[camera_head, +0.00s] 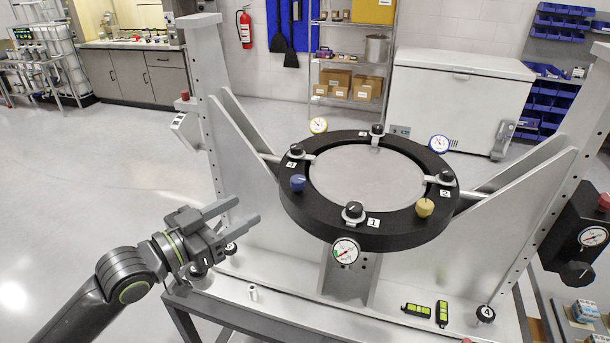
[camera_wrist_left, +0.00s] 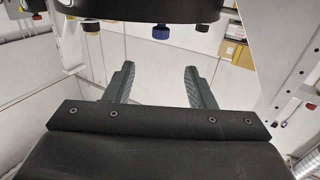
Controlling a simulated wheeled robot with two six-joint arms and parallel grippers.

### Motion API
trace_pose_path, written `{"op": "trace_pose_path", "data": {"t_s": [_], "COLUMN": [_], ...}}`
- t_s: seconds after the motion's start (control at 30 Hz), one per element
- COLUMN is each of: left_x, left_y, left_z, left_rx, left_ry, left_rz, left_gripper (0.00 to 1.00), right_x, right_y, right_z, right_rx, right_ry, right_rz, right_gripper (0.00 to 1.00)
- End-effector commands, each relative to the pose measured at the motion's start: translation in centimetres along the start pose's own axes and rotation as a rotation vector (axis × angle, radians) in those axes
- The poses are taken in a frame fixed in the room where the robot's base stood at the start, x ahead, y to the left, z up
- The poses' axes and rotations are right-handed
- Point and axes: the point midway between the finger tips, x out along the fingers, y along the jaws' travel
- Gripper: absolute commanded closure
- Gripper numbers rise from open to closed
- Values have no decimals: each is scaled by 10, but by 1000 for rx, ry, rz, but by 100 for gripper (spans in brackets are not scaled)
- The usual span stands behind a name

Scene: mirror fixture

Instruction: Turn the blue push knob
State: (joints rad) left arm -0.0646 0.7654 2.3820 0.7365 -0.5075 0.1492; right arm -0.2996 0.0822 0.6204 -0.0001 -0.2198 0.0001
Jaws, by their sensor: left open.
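The blue push knob (camera_head: 297,182) sits on the left part of a black ring (camera_head: 310,221) that surrounds a round mirror (camera_head: 366,178). My left gripper (camera_head: 238,212) is open and empty, left of the ring and a little lower in the picture, apart from the knob. In the left wrist view the two fingers (camera_wrist_left: 158,84) are spread with nothing between them. A blue knob (camera_wrist_left: 161,32) shows there beyond the fingertips, under the black ring's edge (camera_wrist_left: 150,10). My right gripper is in neither view.
A yellow knob (camera_head: 424,207), several black clamp knobs and dial gauges (camera_head: 345,251) sit around the ring. Grey upright plates (camera_head: 205,95) flank it. Two black-and-green levels (camera_head: 442,313) lie on the base plate. Open floor (camera_head: 120,180) lies to the left.

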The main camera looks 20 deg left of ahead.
Motion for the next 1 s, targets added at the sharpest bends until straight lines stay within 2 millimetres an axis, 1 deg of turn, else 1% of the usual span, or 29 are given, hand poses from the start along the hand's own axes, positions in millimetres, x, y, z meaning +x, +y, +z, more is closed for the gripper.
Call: {"op": "trace_pose_path", "data": {"t_s": [0.17, 0.47, 0.77, 1.0], "left_x": [10, 46, 90, 134], "left_y": [-1, -1, 1, 0], "left_z": [-2, -3, -4, -4], "left_rx": [-4, -7, -6, -7], "left_ry": [9, 9, 6, 5], "left_rz": [-2, -2, 2, 0], "left_gripper": [50, 50, 50, 50], "right_x": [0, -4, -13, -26], "right_y": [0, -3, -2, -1], "right_z": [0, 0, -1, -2], "right_rx": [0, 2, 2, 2], "right_ry": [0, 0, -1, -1], "right_rz": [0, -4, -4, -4], "right_gripper": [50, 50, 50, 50]}}
